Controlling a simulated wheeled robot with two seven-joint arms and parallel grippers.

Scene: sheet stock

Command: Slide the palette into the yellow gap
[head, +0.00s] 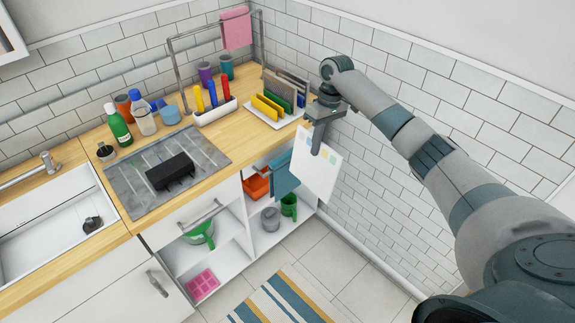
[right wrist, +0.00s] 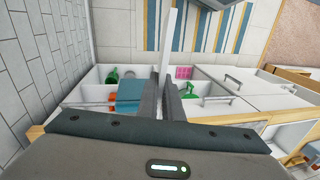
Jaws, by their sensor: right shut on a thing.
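The palette (head: 316,165) is a thin white sheet with small pale coloured squares near its top. It hangs tilted in front of the counter's right end, clear of the counter. My right gripper (head: 318,138) is shut on its upper edge. In the right wrist view, the palette (right wrist: 168,40) shows edge-on between the two fingers (right wrist: 170,92). The rack (head: 250,115) stands on the counter, left of the gripper, with upright yellow (head: 264,107), green (head: 279,98) and greyish dividers. The yellow gap lies at the yellow dividers; its inside is hard to see. My left gripper is not in view.
A white holder (head: 215,113) with yellow, blue and red upright items stands left of the rack. A metal frame with a pink cloth (head: 236,28) rises behind. A teal cloth (head: 283,175) hangs at the counter's front. The tiled wall is close on the right.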

